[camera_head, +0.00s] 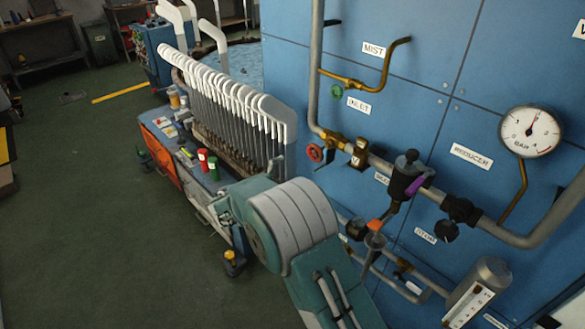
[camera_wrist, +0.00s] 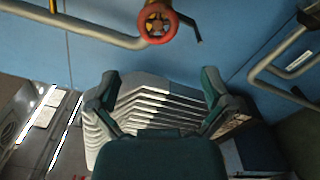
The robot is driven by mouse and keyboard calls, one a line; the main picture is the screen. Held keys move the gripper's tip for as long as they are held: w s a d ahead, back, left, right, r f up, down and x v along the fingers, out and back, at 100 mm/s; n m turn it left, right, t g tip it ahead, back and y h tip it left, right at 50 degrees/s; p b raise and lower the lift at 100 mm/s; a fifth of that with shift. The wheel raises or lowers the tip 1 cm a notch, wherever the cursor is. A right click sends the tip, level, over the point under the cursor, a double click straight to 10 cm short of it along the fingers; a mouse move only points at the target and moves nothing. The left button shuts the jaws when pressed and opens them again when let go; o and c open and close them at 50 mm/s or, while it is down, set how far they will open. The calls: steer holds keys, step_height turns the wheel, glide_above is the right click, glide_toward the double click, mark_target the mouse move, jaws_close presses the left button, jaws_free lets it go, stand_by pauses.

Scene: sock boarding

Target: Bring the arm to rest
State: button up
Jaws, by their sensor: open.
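My gripper (camera_wrist: 159,76) shows in the wrist view with its two dark teal fingers spread wide apart. The space between the fingers is empty. Beyond them is a row of flat pale boards (camera_wrist: 165,97), apart from the fingers as far as I can see. In the head view my teal and grey arm (camera_head: 293,225) is bent, low in the middle, in front of the blue wall panel. My gripper's fingers cannot be made out clearly there. The row of white-topped sock boards (camera_head: 222,90) stands upright behind and left of the arm.
Pipes and valves run along the blue panel (camera_head: 420,80), close to the arm's right. A red handwheel (camera_head: 315,152) also shows in the wrist view (camera_wrist: 158,24). A pressure gauge (camera_head: 530,131) is at right. A cart (camera_head: 160,125) holds red and green cans. Green floor at left is open.

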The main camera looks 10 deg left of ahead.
stand_by(0.3)
steer(key=s+d+r+m+g+y, duration=0.1)
steer(key=s+d+r+m+g, duration=0.35)
steer(key=d, duration=0.65)
steer(key=s+d+r+m+g, duration=0.3)
steer(key=s+d+r+g, duration=0.25)
steer(key=d, duration=0.55)
steer(key=s+d+r+m+y, duration=0.1)
steer(key=s+m+y, duration=0.1)
steer(key=s, duration=0.6)
steer(key=s+d+m+t+y, duration=0.1)
steer(key=s+d+m+y, duration=0.1)
steer(key=s, duration=0.7)
steer(key=s+d+r+m+y, duration=0.1)
steer(key=s+d+m+y, duration=0.1)
steer(key=s+m+y, duration=0.2)
steer(key=s+y, duration=0.2)
steer(key=s, duration=0.2)
steer(key=shift+s+r, duration=0.2)
steer(key=shift+r, duration=0.15)
